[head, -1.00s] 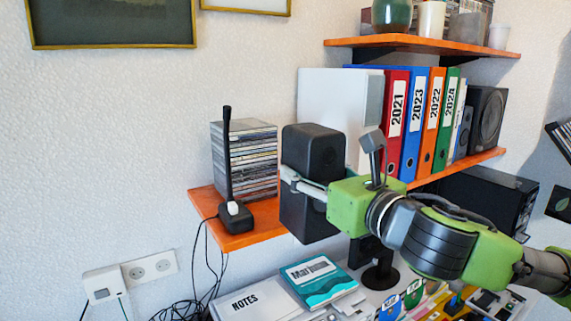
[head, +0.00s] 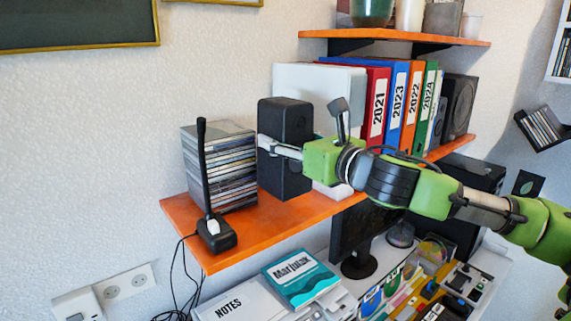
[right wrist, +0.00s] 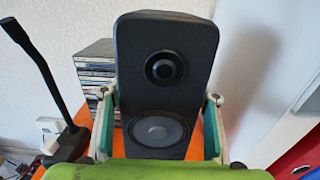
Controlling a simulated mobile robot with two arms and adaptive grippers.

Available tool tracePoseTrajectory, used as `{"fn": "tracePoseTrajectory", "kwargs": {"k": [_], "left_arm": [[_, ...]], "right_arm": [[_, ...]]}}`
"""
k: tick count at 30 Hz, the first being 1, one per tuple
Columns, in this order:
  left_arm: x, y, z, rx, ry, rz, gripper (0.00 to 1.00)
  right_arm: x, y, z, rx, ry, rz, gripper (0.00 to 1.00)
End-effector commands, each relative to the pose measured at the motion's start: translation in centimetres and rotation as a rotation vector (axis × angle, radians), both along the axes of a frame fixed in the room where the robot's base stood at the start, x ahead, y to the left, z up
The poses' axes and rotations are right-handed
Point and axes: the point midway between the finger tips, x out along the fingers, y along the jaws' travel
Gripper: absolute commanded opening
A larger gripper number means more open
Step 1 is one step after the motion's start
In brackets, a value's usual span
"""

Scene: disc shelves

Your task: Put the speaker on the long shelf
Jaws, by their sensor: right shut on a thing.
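The black box-shaped speaker (head: 287,165) is upright in my right gripper (head: 282,148). In the right wrist view, the speaker (right wrist: 165,50) faces me with its two round drivers, and a finger with a teal pad is pressed on each side. It is over the long orange shelf (head: 275,227), between the disc stack and a white upright object. Its lower end is at or just above the board; I cannot tell whether it touches. My left gripper is not in view.
A stack of disc cases (head: 220,165) and a black microphone (head: 215,234) stand on the shelf's left end. Coloured binders (head: 376,103) and another speaker (head: 457,108) stand farther right. A shorter orange shelf (head: 390,35) hangs above. A monitor (head: 362,235) stands below.

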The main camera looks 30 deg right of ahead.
Motion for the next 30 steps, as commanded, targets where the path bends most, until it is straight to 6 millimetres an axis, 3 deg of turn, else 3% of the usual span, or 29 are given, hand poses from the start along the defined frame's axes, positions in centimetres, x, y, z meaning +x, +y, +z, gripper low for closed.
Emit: {"fn": "tracePoseTrajectory", "kwargs": {"k": [11,16,29,30], "left_arm": [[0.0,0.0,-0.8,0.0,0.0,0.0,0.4],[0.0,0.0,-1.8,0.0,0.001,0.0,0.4],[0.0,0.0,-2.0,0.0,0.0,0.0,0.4],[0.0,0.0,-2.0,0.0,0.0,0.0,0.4]], "right_arm": [[2.2,-1.6,-3.2,-0.002,-0.005,0.0,0.16],[2.1,-1.6,-5.6,-0.004,-0.006,0.0,0.16],[2.1,-1.6,-6.2,-0.002,-0.008,0.0,0.16],[2.1,-1.5,-6.5,-0.001,-0.003,0.0,0.58]]}}
